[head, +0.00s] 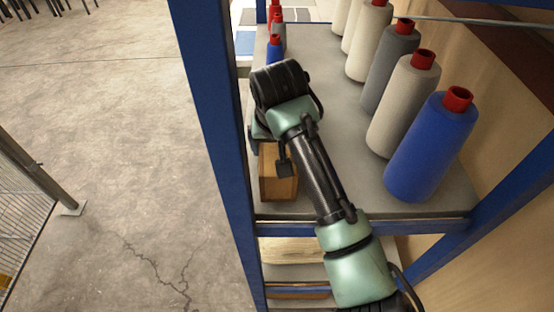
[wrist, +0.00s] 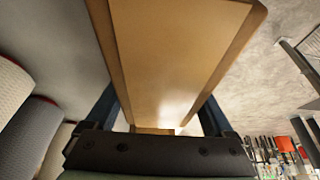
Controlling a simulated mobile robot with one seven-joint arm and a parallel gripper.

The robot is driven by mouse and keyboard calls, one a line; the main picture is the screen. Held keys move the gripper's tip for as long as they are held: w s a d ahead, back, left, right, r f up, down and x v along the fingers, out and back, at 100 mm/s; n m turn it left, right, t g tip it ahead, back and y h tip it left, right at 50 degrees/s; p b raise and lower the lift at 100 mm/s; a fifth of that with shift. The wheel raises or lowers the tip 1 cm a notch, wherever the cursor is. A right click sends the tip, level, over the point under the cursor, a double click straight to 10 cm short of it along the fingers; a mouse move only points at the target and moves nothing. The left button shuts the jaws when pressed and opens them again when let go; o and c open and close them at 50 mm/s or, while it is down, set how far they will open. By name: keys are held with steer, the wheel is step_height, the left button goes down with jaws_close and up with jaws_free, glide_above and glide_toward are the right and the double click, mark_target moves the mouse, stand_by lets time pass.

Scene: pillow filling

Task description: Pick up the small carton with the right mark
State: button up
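A small brown carton (head: 278,184) is at the front left of the upper shelf in the head view, partly hidden by my wrist. In the wrist view its plain tan face (wrist: 178,55) fills the middle, and no mark shows on it. My gripper (wrist: 160,112) has its two dark fingers apart, one along each side of the carton. I cannot tell whether they press on it or only stand around it. The fingers are hidden in the head view.
Grey, off-white and blue yarn cones (head: 432,146) with red tops stand along the right of the shelf (head: 338,150). A blue post (head: 215,120) rises left of the carton. Another brown carton (head: 298,250) lies on the lower shelf. Open floor is left.

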steer(key=c, duration=1)
steer(key=shift+r, duration=0.1)
